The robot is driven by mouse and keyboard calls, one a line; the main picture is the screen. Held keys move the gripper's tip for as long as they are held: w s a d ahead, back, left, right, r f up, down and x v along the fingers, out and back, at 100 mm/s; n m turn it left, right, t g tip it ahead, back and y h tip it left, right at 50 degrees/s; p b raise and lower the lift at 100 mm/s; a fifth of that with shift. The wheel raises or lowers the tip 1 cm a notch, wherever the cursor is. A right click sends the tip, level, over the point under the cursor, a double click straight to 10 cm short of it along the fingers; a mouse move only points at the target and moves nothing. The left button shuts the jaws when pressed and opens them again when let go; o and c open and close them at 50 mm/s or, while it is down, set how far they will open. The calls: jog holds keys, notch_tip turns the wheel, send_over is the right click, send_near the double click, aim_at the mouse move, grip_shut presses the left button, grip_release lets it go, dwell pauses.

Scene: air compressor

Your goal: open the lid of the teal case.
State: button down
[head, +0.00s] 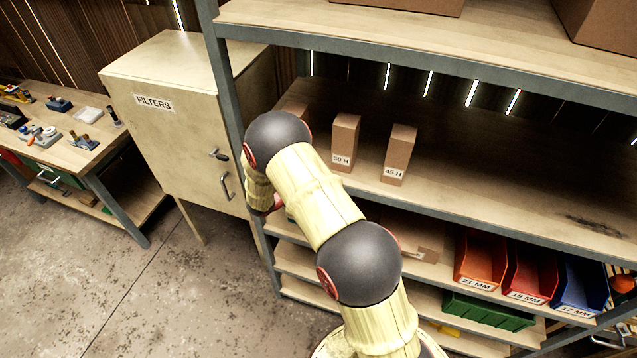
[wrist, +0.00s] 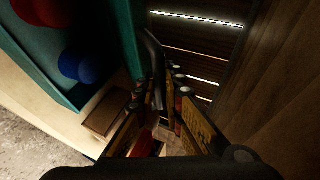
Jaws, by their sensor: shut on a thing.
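The teal case (wrist: 38,62) fills the upper left of the wrist view. Its inside shows, with a red rounded thing (wrist: 42,10) and a blue one (wrist: 78,67) in it. A teal panel (wrist: 122,35), which looks like the lid, stands raised beside the open inside. A dark curved handle (wrist: 153,48) is at the panel's right side. My gripper (wrist: 165,88) is at the handle's lower end, its fingers close together around it. The exact contact is dark and partly hidden. In the head view my arm hides the gripper, and I cannot make out the case.
In the head view, shelves (head: 480,170) hold small cartons (head: 398,155) and part bins (head: 482,258). A pale FILTERS cabinet (head: 175,110) stands left of my arm, and a workbench (head: 70,165) farther left. A wooden wall (wrist: 285,60) is close on the gripper's right.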

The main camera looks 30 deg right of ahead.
jog(key=c, duration=1.9)
grip_release()
jog(key=shift+a, duration=0.15)
jog(key=v, duration=1.1)
jog(key=shift+a, duration=0.35)
jog(key=shift+s+r, duration=0.1)
jog(key=shift+c, duration=0.5)
